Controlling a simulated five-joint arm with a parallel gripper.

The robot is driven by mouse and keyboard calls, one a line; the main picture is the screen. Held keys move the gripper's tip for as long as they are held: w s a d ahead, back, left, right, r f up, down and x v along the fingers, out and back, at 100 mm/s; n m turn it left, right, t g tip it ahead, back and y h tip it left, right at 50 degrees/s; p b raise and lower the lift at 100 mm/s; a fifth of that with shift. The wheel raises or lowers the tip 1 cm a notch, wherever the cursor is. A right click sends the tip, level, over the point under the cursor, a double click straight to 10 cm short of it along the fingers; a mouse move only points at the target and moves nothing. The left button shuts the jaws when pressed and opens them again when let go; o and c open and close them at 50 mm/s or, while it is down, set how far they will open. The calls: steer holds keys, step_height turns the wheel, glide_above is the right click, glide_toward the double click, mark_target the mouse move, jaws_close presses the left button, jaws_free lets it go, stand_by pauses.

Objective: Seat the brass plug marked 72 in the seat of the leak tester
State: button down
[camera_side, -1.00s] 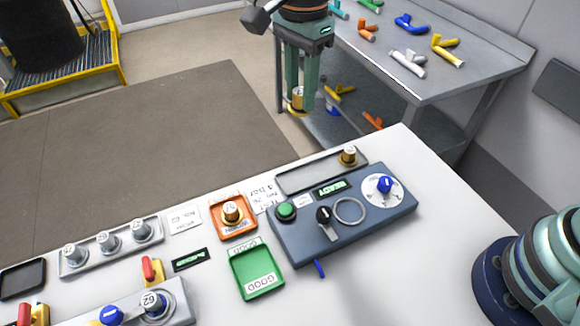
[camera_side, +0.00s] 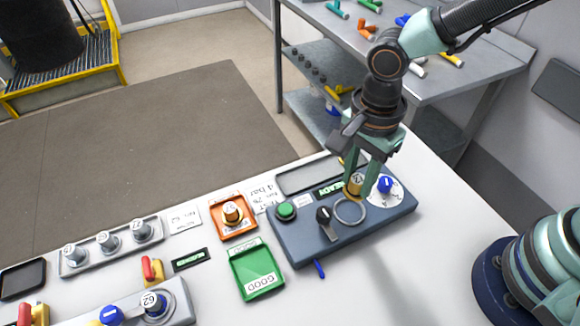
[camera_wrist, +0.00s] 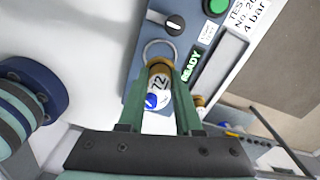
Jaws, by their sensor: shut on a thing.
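The brass plug marked 72 (camera_wrist: 159,84) is held between the fingers of my gripper (camera_wrist: 160,100), its white numbered top facing the wrist camera. In the side view the plug (camera_side: 354,184) is between the fingertips of my gripper (camera_side: 362,186), just behind the seat. The leak tester (camera_side: 295,237) is a dark blue-grey box with a lit READY display. Its seat is a pale ring (camera_side: 350,212), empty in the side view. In the wrist view the seat ring (camera_wrist: 148,46) shows partly behind the plug. The plug looks roughly upright; its height above the tester is unclear.
A black lever (camera_side: 324,215), green button (camera_side: 285,210) and blue knob (camera_side: 386,184) surround the seat. An orange tray (camera_side: 247,232) holds another brass plug.

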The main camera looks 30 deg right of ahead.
mark_target(349, 212)
steer(key=shift+f, duration=2.7)
steer(key=shift+f, duration=0.4)
steer(key=c, duration=0.5)
jaws_free()
steer(key=o, duration=0.3)
steer(key=shift+r, duration=0.15)
